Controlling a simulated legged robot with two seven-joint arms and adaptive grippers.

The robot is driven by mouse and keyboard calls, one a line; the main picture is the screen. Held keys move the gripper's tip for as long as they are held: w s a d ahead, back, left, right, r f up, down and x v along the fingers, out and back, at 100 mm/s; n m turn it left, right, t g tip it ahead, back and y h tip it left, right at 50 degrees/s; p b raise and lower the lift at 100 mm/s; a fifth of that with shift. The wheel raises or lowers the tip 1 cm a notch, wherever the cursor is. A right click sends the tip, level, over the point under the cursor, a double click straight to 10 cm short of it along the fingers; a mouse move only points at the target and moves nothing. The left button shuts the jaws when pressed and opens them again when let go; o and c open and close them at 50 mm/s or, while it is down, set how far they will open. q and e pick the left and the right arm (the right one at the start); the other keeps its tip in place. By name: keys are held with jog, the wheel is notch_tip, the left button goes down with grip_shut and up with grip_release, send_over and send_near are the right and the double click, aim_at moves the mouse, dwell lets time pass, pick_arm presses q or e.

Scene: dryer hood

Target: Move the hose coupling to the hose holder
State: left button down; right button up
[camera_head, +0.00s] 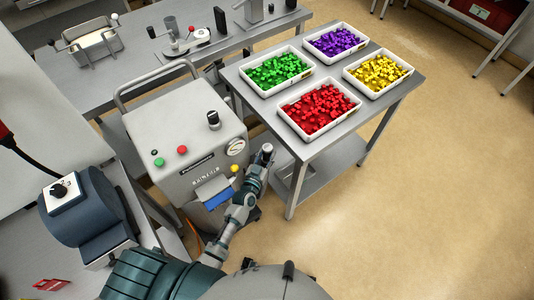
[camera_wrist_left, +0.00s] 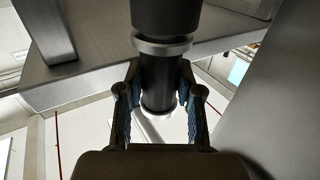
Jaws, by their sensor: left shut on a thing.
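My left gripper (camera_head: 264,160) is beside the right side of the grey machine, between it and the table with the trays. In the left wrist view its two blue-padded fingers (camera_wrist_left: 160,82) are shut around the hose coupling (camera_wrist_left: 160,20), a black cylinder with silver rings. In the head view only a small pale end of the coupling (camera_head: 267,149) shows above the fingers. A black fitting with a light collar (camera_head: 213,119) stands on top of the machine; I cannot tell whether it is the hose holder. My right gripper is not in view.
The grey machine (camera_head: 180,120) has buttons, a gauge and a rail handle. The steel table (camera_head: 325,148) to its right carries trays of green (camera_head: 279,72), red (camera_head: 319,106), purple (camera_head: 336,42) and yellow pieces (camera_head: 379,72). A workbench (camera_head: 130,70) stands behind. Floor at right is clear.

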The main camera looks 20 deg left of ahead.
pick_arm(q)
jog(key=shift+f, duration=0.25)
jog(key=c, duration=0.7)
grip_release()
jog(key=shift+s, duration=0.1)
jog(key=s, duration=0.4)
jog(key=s+a, duration=0.1)
jog(key=s, duration=0.6)
jog(key=shift+s+a, duration=0.2)
jog(key=shift+s, duration=0.15)
